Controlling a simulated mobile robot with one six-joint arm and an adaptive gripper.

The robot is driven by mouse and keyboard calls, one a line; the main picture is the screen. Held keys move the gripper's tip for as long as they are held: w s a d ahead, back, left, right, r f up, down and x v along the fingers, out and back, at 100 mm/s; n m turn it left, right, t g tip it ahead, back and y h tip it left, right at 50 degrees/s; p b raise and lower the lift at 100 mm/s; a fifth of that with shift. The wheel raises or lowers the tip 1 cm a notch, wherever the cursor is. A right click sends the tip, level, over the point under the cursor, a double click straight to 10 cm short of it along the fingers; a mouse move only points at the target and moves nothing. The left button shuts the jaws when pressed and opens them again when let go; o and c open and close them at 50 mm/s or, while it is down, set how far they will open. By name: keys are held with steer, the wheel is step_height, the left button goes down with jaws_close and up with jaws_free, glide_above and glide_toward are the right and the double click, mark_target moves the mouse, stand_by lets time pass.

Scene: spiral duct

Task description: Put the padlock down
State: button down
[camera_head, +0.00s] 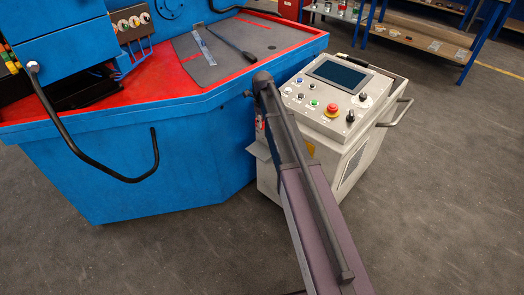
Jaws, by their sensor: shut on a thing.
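I cannot make out the padlock anywhere in the head view. My arm rises from the bottom edge, right of centre, to a dark joint in front of the gap between the blue machine (160,172) and the grey control console (352,150). My gripper's fingers do not show; they may be hidden behind the arm or out of frame.
The blue machine's red-edged top holds a grey mat (200,70) and a dark-handled tool (232,42). The console has a screen (340,73), a red emergency button (332,109) and a side handle (397,113). Blue-framed shelves (425,38) stand behind. Open floor (450,200) lies at right.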

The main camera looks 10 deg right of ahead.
steer(key=b, duration=0.8)
glide_above(262, 152)
steer(key=shift+f, duration=4.6)
steer(key=shift+f+b, duration=0.1)
steer(key=shift+b, duration=0.2)
steer(key=shift+f+b, duration=2.15)
steer(key=shift+f, duration=0.15)
steer(key=shift+c, duration=2.4)
jaws_free()
steer(key=shift+r, duration=0.2)
step_height(262, 152, up, 12)
steer(key=p, duration=1.2)
steer(key=shift+s, duration=0.2)
